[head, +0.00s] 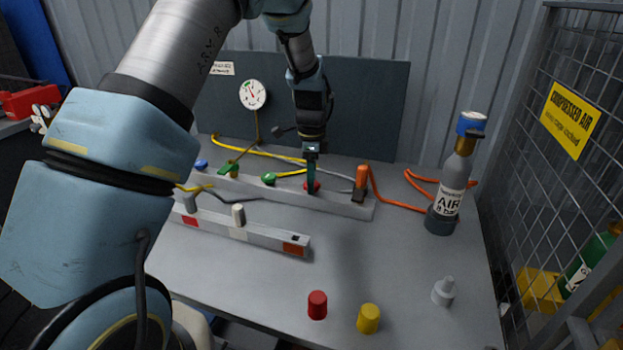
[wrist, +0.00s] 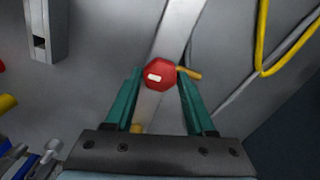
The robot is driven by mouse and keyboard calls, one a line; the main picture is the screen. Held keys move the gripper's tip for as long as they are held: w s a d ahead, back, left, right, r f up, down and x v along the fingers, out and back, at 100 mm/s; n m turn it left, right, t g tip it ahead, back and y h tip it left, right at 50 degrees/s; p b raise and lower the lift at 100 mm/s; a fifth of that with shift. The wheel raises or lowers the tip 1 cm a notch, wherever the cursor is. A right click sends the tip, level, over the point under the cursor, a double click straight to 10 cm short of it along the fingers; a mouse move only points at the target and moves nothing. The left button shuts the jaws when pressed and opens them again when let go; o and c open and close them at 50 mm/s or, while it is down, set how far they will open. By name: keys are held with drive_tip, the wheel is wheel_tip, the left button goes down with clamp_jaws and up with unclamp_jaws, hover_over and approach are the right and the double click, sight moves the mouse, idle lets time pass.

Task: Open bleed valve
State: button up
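A red valve knob (head: 312,187) sits on the grey manifold bar (head: 341,205) on the table. In the wrist view the red knob (wrist: 160,74) is six-sided with a white mark and a small brass stub at its right. My gripper (head: 311,172) points down at the knob from above. In the wrist view my gripper's green fingers (wrist: 159,84) lie on either side of the knob, with its tips very close to it. I cannot tell whether they press on it. In the head view the gripper hides part of the knob.
A green knob (head: 268,179) and an orange fitting (head: 361,177) stand on the same bar. A dial gauge (head: 252,95) is on the back panel. An air bottle (head: 452,188) stands at the right. Red (head: 317,305) and yellow (head: 369,319) caps are in front.

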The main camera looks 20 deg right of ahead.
clamp_jaws()
drive_tip(key=shift+n, duration=0.3)
drive_tip(key=n, duration=0.4)
drive_tip(key=shift+b, duration=0.3)
drive_tip(key=n, duration=0.4)
drive_tip(key=shift+n, duration=0.4)
drive_tip(key=n, duration=0.4)
drive_tip(key=shift+n, duration=2.2)
